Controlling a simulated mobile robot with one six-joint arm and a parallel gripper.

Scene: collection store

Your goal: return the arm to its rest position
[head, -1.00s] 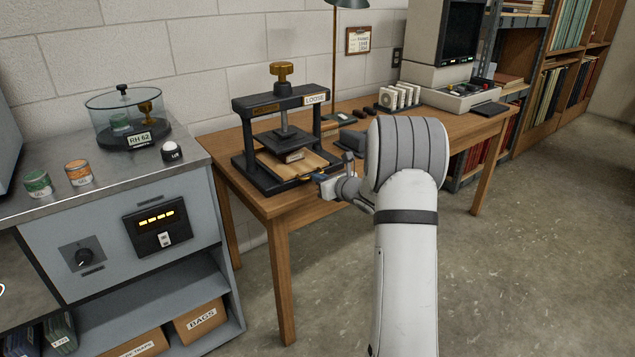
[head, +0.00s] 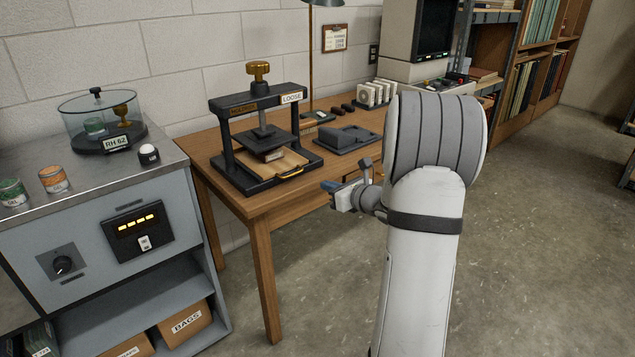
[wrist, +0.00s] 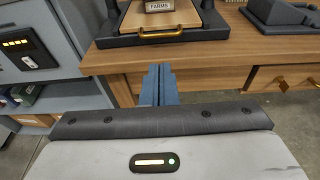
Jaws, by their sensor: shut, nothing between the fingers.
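My gripper (head: 334,187) is off the front edge of the wooden table in the head view, to the right of the press. In the wrist view, its blue fingers (wrist: 158,85) are together with nothing between them, and the table's front edge shows behind them. My pale arm reaches up from the bottom of the head view, bent at a grey padded joint.
A black screw press (head: 262,135) labelled LOOSE stands on the wooden table (head: 225,145), with a small block on its board. A dark grey cradle (head: 346,139) sits right of it. A metal cabinet (head: 85,240) stands at left. Open floor (head: 540,230) lies right.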

